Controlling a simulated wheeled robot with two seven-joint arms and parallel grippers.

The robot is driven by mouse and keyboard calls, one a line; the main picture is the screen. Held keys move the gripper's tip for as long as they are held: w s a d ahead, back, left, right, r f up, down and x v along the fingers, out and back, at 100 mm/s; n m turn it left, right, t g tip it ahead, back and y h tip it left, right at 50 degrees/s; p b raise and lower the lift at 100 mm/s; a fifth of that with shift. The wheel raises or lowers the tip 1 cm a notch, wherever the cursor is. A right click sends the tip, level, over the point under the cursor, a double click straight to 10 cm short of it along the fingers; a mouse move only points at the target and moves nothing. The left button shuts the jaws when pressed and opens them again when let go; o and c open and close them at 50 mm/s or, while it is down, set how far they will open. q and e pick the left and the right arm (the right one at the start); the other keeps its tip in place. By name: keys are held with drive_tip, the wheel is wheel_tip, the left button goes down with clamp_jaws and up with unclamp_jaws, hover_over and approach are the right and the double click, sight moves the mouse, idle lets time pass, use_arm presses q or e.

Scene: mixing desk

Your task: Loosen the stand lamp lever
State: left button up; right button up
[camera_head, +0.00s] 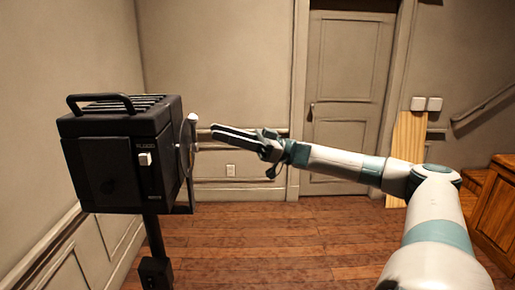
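The stand lamp (105,172) is a black box with a top handle and vents, on a black stand at the left. A grey round bracket with a lever (192,122) shows on the lamp's right side, its white tip pointing up. A small white switch (145,159) is on the lamp's front right part. My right gripper (213,131) points left, with its fingertips a little right of the lever and seemingly apart from it. Its dark fingers lie close together in this view, so their opening is unclear. My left gripper is out of view.
The lamp's stand (155,245) reaches down to the lower left, near the left wall. A closed door (345,95) and a wooden plank (406,150) are at the back. Wooden stairs (496,205) are at the right. The wooden floor between is clear.

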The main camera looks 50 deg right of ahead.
drive_tip(key=p+v, duration=0.2)
drive_tip(key=v, duration=0.7)
drive_tip(key=shift+d, duration=0.25)
drive_tip(key=shift+s+f, duration=0.1)
idle(0.5)
